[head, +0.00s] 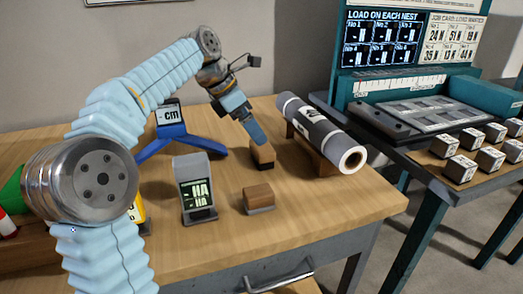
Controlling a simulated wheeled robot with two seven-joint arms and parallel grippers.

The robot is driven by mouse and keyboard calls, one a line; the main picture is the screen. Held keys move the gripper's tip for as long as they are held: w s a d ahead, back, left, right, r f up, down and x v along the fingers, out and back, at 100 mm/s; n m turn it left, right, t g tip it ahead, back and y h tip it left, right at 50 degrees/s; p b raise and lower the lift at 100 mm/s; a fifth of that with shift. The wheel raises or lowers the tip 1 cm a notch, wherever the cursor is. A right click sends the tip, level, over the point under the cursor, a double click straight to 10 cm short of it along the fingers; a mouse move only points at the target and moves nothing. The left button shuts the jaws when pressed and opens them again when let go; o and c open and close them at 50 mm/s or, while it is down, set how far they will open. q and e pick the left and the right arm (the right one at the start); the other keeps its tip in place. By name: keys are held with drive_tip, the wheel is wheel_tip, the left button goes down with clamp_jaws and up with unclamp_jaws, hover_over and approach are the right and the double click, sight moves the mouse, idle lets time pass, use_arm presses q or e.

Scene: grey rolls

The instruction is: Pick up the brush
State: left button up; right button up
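A small wooden block with a dark underside (262,155), which looks like the brush, stands on the wooden table near the grey roll. A similar wooden block on a grey base (258,197) sits nearer the front edge; I cannot be sure which of the two is the brush. My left gripper (262,142) reaches down from the upper left, its blue fingertips at the top of the dark-bottomed block. They overlap it in the picture; whether they touch or grip it is unclear, as is the finger gap. My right gripper is not in view.
A grey roll (318,131) lies on a wooden cradle to the right. A blue stand with a "CM" display (170,115) and a grey "HA" meter (194,188) stand left. A teal machine (420,110) and several labelled cubes (460,168) occupy the right bench. The table's front right is clear.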

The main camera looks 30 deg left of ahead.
sight(266, 150)
use_arm(q)
drive_tip(key=x, duration=0.9)
drive_tip(key=shift+s+a+f, duration=0.1)
drive_tip(key=shift+a+f, duration=0.1)
drive_tip(key=shift+a, duration=0.1)
drive_tip(key=shift+c, duration=0.2)
drive_tip(key=c, duration=0.7)
drive_tip(key=shift+o, duration=0.2)
drive_tip(key=shift+r, duration=0.1)
